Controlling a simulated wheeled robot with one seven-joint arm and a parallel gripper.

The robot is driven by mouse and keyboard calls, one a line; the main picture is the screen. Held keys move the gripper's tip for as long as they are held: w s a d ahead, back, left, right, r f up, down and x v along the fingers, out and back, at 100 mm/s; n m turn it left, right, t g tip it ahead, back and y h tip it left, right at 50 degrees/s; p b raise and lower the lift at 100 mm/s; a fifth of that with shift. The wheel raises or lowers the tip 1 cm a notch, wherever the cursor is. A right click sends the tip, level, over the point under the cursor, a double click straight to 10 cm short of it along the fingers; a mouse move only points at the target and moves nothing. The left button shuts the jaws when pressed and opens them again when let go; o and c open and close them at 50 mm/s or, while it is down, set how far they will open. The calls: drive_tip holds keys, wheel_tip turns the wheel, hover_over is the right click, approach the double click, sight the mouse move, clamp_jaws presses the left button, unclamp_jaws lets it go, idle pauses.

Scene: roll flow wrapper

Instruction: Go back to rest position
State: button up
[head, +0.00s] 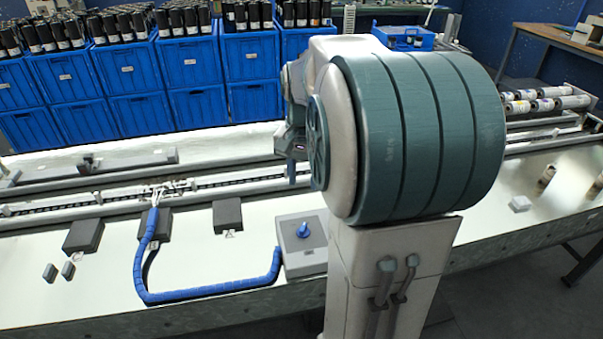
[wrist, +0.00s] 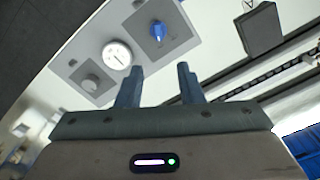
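My gripper (wrist: 160,82) shows in the wrist view with its two blue-grey fingers apart and nothing between them. In the head view only part of my gripper (head: 292,172) shows, to the left of my large arm joint, above the machine table. The fingers look apart from all of these. The blue-knob box (head: 303,238) also shows in the head view. My arm hides the table behind it.
The long white machine table (head: 210,265) carries a rail, dark blocks (head: 227,214) and a blue cable (head: 200,293). Stacked blue crates (head: 190,65) of black-capped bottles stand behind. Rolls (head: 545,103) lie at the right. A wooden table (head: 560,40) stands at the back right.

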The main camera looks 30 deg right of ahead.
drive_tip(key=s+a+f+n+t+p, duration=0.1)
drive_tip(key=s+a+n+t, duration=0.1)
drive_tip(key=s+a+n, duration=0.7)
drive_tip(key=s+a, duration=0.3)
drive_tip(key=a, duration=0.1)
drive_tip(key=shift+s+a+f+t+p, duration=0.2)
drive_tip(key=shift+s+f+t+p, duration=0.15)
drive_tip(key=shift+f+t, duration=0.05)
